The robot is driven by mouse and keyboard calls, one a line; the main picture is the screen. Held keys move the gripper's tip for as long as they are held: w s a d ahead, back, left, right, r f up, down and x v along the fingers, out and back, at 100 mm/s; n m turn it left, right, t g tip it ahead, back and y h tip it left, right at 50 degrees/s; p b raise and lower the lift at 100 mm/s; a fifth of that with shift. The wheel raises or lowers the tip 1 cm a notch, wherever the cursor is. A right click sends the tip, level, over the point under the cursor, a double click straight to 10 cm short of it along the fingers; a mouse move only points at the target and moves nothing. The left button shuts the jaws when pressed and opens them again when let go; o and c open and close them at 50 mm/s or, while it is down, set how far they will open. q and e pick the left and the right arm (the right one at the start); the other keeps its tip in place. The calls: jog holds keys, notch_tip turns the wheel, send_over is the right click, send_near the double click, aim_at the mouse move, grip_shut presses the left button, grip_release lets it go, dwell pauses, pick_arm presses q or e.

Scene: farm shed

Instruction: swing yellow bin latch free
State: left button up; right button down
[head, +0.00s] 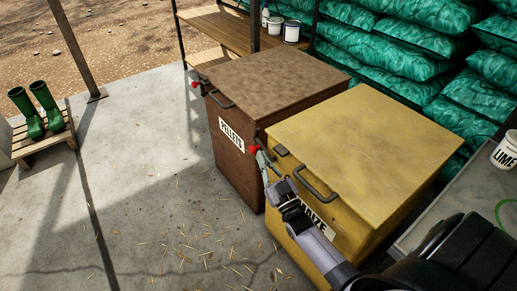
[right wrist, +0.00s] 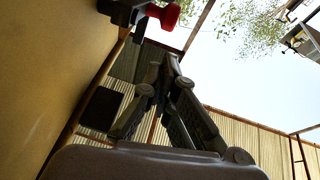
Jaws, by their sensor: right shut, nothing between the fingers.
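The yellow bin (head: 352,137) has a closed lid, a grey bar handle (head: 316,189) and a front label partly hidden by my right arm. Its latch shows a red knob (head: 254,149) at the front left corner. In the right wrist view the red knob (right wrist: 166,14) sits on a dark latch body (right wrist: 123,10) at the top, beside the yellow bin wall (right wrist: 45,75). My right gripper (head: 263,160) is shut and empty, its tips close to the knob. In the right wrist view the fingertips (right wrist: 170,62) are below the knob with a visible gap. My left gripper is out of view.
A brown bin (head: 270,82) labelled PELLETS stands close at the left, with its own red knob (head: 195,84). Green sacks (head: 390,60) are stacked behind. Concrete floor (head: 150,170) with straw is open at the left.

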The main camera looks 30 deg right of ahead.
jog(key=shift+v, duration=2.8)
